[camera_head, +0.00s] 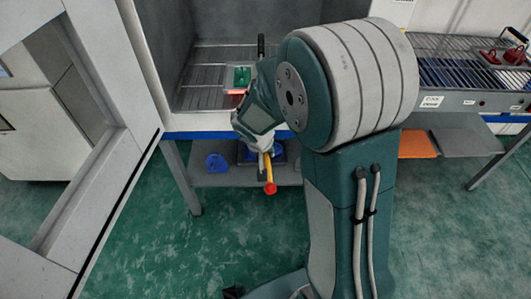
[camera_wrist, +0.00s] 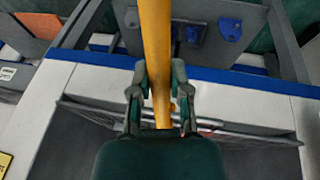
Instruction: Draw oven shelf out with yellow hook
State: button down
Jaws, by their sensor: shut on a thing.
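The yellow hook (camera_head: 267,168) has a straight shaft with a red end hanging out in front of the oven. Its shaft (camera_wrist: 157,45) runs between the fingers of my gripper (camera_wrist: 159,92), which is shut on it. The hook's far end is hidden behind my arm and gripper, so I cannot tell whether it touches the shelf. The wire oven shelf (camera_head: 205,78) lies inside the open grey oven chamber (camera_head: 175,45). A green piece (camera_head: 242,77) rests on a small tray on it. In the wrist view the shelf's wire edge (camera_wrist: 85,112) shows near the sill.
The open oven door (camera_head: 125,90) stands at the left. A blue-edged bench front (camera_head: 195,134) runs below the oven, with a lower shelf holding a blue block (camera_head: 216,163). Green floor in front is clear.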

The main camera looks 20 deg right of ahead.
aim_at(269, 192)
jog(key=shift+s+a, duration=0.6)
jog(key=shift+s, duration=1.3)
jog(key=shift+s+a, duration=0.65)
jog(key=shift+s, duration=1.2)
jog(key=shift+s+a, duration=0.6)
jog(key=shift+s, duration=1.4)
